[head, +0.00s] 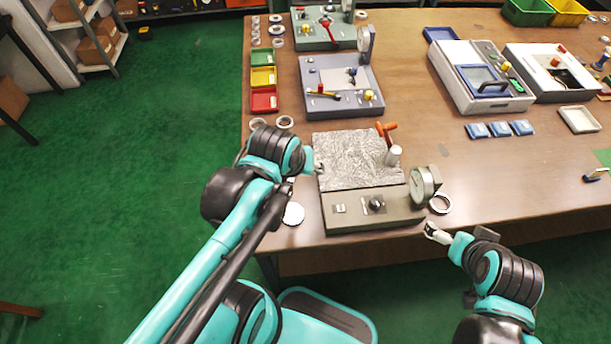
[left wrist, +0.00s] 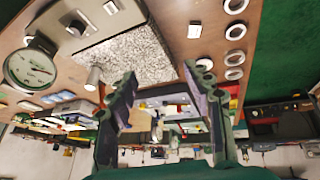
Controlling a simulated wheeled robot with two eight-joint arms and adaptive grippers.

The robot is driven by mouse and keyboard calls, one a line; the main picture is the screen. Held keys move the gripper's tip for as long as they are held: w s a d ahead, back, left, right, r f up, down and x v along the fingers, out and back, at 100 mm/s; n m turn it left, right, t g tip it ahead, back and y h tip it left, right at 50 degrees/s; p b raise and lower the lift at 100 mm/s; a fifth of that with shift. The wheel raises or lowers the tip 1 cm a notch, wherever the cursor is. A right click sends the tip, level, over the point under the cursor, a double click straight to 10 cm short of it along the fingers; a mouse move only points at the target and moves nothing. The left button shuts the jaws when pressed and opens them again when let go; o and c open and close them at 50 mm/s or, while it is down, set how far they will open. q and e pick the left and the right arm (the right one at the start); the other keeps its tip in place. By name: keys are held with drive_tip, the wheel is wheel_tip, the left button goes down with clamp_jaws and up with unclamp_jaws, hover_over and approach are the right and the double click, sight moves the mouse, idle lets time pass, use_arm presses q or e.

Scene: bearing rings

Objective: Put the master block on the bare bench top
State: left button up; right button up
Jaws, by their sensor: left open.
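I cannot tell for certain which thing is the master block. My left gripper (head: 318,167) is at the plate's left edge in the head view. In the left wrist view its fingers (left wrist: 163,95) are apart with nothing held. My right gripper (head: 432,230) is near the bench's front edge; its jaws are unclear.
The fixture carries a dial gauge (head: 423,185) and an orange lever (head: 386,130). A loose ring (head: 440,203) lies right of it, a white disc (head: 293,213) left of it. Coloured bins (head: 263,77) and another fixture (head: 340,88) stand behind. The bench's right front is largely clear.

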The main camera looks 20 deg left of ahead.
use_arm(q)
drive_tip(key=s+m, duration=0.1)
drive_tip(key=m, duration=0.1)
drive_tip(key=s+d+m+t, duration=0.1)
drive_tip(key=m, duration=0.1)
drive_tip(key=shift+s+d+t, duration=0.1)
drive_tip(key=shift+d+t, duration=0.2)
